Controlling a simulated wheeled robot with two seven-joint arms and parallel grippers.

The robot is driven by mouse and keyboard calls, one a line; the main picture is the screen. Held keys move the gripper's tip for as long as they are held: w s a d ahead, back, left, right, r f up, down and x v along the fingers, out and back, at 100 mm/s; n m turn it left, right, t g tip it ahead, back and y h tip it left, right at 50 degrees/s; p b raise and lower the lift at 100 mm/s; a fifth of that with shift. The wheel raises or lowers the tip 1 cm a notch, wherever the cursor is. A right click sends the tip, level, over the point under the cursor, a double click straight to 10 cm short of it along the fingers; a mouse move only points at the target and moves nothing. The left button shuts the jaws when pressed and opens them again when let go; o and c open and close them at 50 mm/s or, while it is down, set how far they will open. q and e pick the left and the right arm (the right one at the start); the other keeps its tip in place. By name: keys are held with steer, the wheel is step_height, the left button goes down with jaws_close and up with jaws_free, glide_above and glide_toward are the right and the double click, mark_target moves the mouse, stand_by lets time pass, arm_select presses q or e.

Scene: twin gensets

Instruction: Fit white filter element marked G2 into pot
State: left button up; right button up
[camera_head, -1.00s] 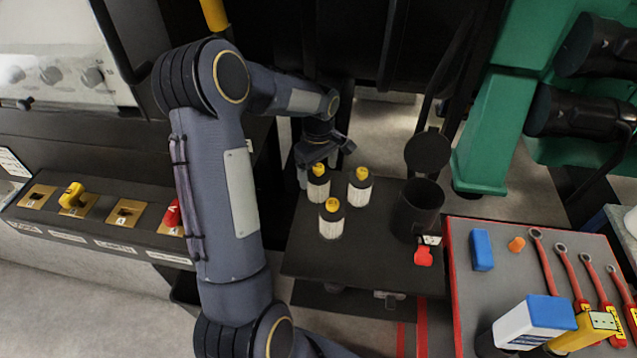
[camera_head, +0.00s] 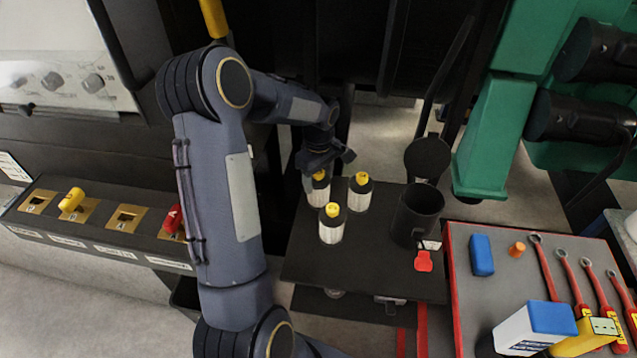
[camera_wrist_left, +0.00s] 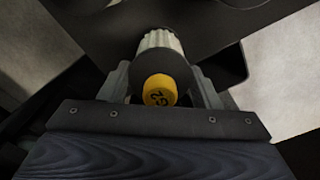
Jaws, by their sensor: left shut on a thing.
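Three white filter elements with black tops and yellow knobs stand on a dark shelf (camera_head: 300,265). My left gripper (camera_head: 318,178) is lowered over the far-left filter element (camera_head: 320,190) and shut on it. In the left wrist view this element's yellow knob (camera_wrist_left: 160,90) reads G2 and sits between the fingers; its white pleated body (camera_wrist_left: 160,40) shows beyond. The other two elements are the front one (camera_head: 332,225) and the right one (camera_head: 360,193); their marks are too small to read. The black pot (camera_head: 417,212) stands open to the right, its round lid (camera_head: 427,157) tilted up behind it. My right gripper is not in view.
A red-edged grey tray (camera_head: 510,270) at right holds a blue block (camera_head: 481,255), wrenches and a blue-white container (camera_head: 535,325). A panel (camera_head: 115,225) with yellow and red handles is at left.

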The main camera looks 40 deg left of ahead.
arm_select(q)
step_height(320, 180, up, 9)
steer(key=shift+b, duration=0.3)
step_height(320, 180, up, 4)
steer(key=shift+f+p, duration=0.1)
steer(key=shift+p, duration=1.15)
step_height(320, 180, up, 2)
steer(key=shift+r+p, duration=0.1)
steer(key=shift+p, duration=0.7)
